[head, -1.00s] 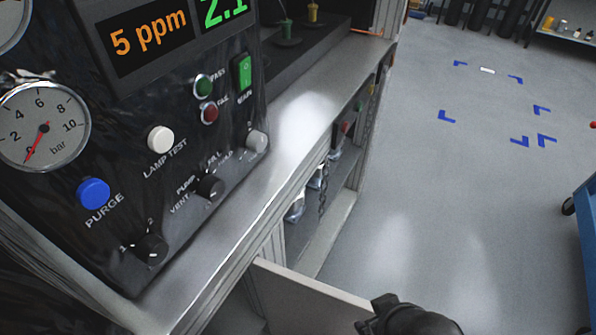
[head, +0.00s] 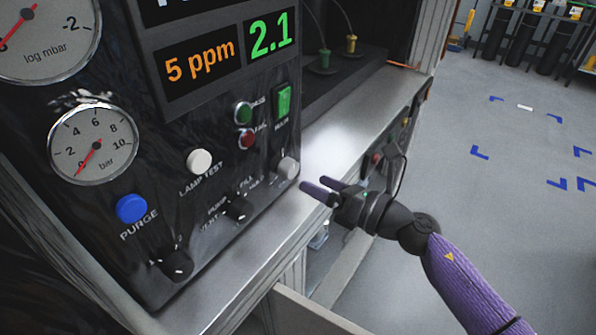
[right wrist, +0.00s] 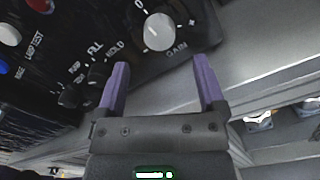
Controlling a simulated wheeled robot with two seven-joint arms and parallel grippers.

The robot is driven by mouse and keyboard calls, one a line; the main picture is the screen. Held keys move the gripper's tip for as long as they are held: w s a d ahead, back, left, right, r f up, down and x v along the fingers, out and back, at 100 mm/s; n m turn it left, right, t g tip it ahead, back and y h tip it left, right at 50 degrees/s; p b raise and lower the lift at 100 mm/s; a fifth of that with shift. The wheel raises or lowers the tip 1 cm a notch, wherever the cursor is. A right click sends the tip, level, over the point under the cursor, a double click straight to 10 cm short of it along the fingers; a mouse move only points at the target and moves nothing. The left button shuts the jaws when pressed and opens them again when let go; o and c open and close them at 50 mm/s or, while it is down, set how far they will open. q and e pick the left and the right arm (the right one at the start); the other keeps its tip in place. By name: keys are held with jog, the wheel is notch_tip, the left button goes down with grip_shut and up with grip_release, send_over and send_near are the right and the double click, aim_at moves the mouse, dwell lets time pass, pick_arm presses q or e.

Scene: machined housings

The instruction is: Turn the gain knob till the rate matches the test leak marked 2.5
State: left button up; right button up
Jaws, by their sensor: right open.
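The gain knob (head: 288,167) is a pale grey round knob at the lower right of the dark panel. In the right wrist view the knob (right wrist: 160,32) sits above the label GAIN, ahead of and between my fingers. My right gripper (head: 313,183) is open and empty, its purple fingertips just right of the knob and apart from it. The green display (head: 270,35) reads 2.1. My left gripper is out of view.
The panel also bears a white lamp test button (head: 199,161), a blue purge button (head: 131,208), a dark rotary knob (head: 237,209), another black knob (head: 176,264) and a green switch (head: 284,100). The metal bench top (head: 335,135) beside the panel is bare.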

aim_at(294, 172)
jog(key=x, duration=0.5)
jog(key=shift+a, duration=0.1)
grip_shut()
